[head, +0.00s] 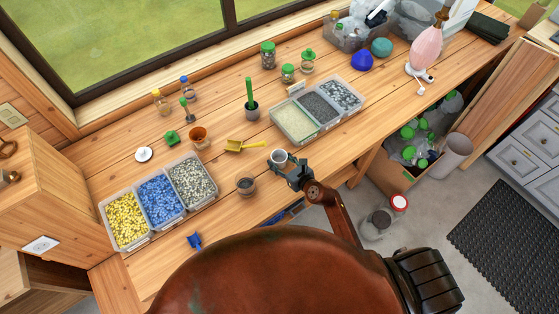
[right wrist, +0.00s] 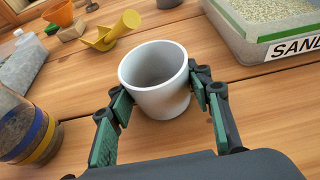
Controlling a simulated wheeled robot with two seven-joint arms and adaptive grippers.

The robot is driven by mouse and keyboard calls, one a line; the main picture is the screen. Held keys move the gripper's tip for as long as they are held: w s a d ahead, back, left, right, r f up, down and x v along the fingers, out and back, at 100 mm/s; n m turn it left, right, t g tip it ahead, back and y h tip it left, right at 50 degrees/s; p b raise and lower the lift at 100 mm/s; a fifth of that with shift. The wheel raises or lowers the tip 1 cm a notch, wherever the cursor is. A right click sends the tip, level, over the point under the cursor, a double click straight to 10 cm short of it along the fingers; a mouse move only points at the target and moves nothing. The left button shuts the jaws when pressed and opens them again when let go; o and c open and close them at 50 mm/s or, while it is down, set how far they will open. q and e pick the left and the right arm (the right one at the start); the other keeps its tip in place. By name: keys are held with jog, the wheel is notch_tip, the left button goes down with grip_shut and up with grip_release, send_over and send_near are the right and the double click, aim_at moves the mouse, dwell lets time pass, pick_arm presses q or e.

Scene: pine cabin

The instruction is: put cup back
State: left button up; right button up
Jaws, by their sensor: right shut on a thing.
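A light grey cup (head: 279,157) is upright near the front edge of the workbench (head: 330,150), left of the sand tray. In the right wrist view the cup (right wrist: 155,85) is empty, its open mouth up. My right gripper (head: 287,165) is shut on it, with a finger (right wrist: 120,105) pressed on each side of its wall. I cannot tell whether the cup's base touches the wood. My left gripper is not in view.
A dark banded jar (head: 246,187) stands left of the cup, and a yellow scoop (head: 243,146) lies behind it. The three-part sand tray (head: 300,140) is right.

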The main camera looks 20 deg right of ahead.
jog(key=o, duration=1.2)
jog(key=shift+f, duration=0.1)
jog(key=shift+r, duration=0.2)
jog(key=p+v, duration=0.1)
jog(key=v, duration=1)
jog(key=shift+s, duration=0.15)
jog(key=shift+s+d+r, duration=0.1)
jog(key=shift+s+d, duration=0.05)
jog(key=shift+s, duration=0.2)
